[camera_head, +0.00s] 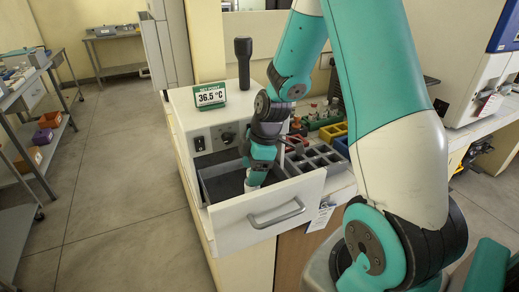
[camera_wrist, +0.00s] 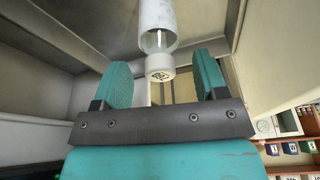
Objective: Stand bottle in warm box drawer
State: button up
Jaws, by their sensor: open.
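The warm box (camera_head: 185,110) stands on the counter with its drawer (camera_head: 285,205) pulled open at the front. My gripper (camera_head: 257,175) reaches down into the drawer from above. In the wrist view my gripper (camera_wrist: 161,72) has its two teal fingers spread apart. A white bottle (camera_wrist: 157,14) with a marked white cap shows between and beyond the fingers, with gaps on both sides. In the head view a small white part (camera_head: 250,187) shows low by the gripper; I cannot tell if it is the bottle. The bottle's contact with the drawer floor is hidden.
A 36.5 °C display (camera_head: 211,95) and a dark upright handheld object (camera_head: 243,62) are on top of the box. A grey compartment rack (camera_head: 318,158) and a yellow rack (camera_head: 333,131) stand to the right of the drawer. Open floor (camera_head: 120,170) lies to the left.

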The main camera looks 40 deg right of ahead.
jog(key=v, duration=0.9)
jog(key=s+a+r+m, duration=0.1)
jog(key=s+a+r, duration=0.2)
jog(key=a, duration=0.4)
jog(key=s+a+r+m, duration=0.1)
jog(key=s+a+r, duration=0.15)
jog(key=a, duration=0.45)
jog(key=s+a+r+m+g+y, duration=0.1)
jog(key=s+a+r+m, duration=0.1)
jog(key=s+a, duration=0.6)
jog(key=s+m, duration=0.1)
jog(key=s, duration=0.2)
jog(key=shift+s+a+m+y, duration=0.25)
jog(key=shift+a+m+y, duration=0.05)
jog(key=shift+a, duration=0.05)
jog(key=shift+w+r, duration=0.1)
jog(key=shift+r, duration=0.1)
